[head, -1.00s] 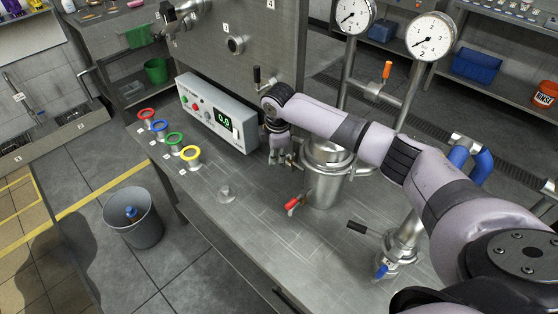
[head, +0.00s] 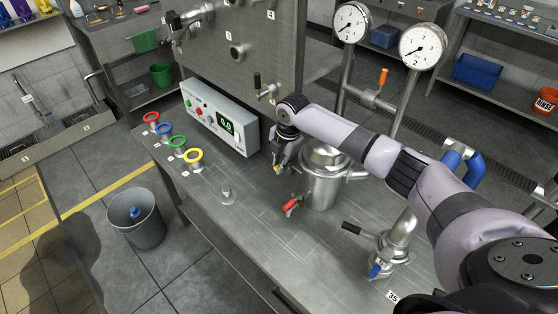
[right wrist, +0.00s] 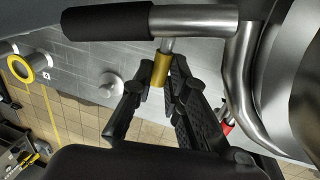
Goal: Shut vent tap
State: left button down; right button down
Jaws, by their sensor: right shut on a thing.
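The vent tap appears to be the small tap with a yellow-sleeved lever (right wrist: 161,70). In the right wrist view the lever hangs on a thin steel stem below a horizontal steel pipe (right wrist: 195,18) with a black end (right wrist: 105,20). My right gripper (right wrist: 155,100) is shut on the yellow sleeve, with its fingers on both sides. In the head view my right gripper (head: 280,163) is just left of the steel vessel (head: 324,182), with a bit of yellow at its fingertips. The tap body is mostly hidden there by my gripper and wrist. My left gripper is not in view.
A red-handled tap (head: 291,206) sits low on the vessel's left side. A control box (head: 221,122) with a green display and coloured rings stand to the left. A blue-handled valve (head: 375,271) is at the right. The bench middle (head: 258,225) is clear.

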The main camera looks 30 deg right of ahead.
jog(key=shift+r, duration=0.1)
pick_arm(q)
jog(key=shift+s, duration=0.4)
pick_arm(e)
jog(key=c, duration=1.6)
grip_release()
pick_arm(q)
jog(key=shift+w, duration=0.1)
pick_arm(e)
jog(key=shift+o, duration=0.2)
notch_tip(320, 180, up, 12)
jog(key=s, duration=0.2)
jog(key=shift+d, duration=0.4)
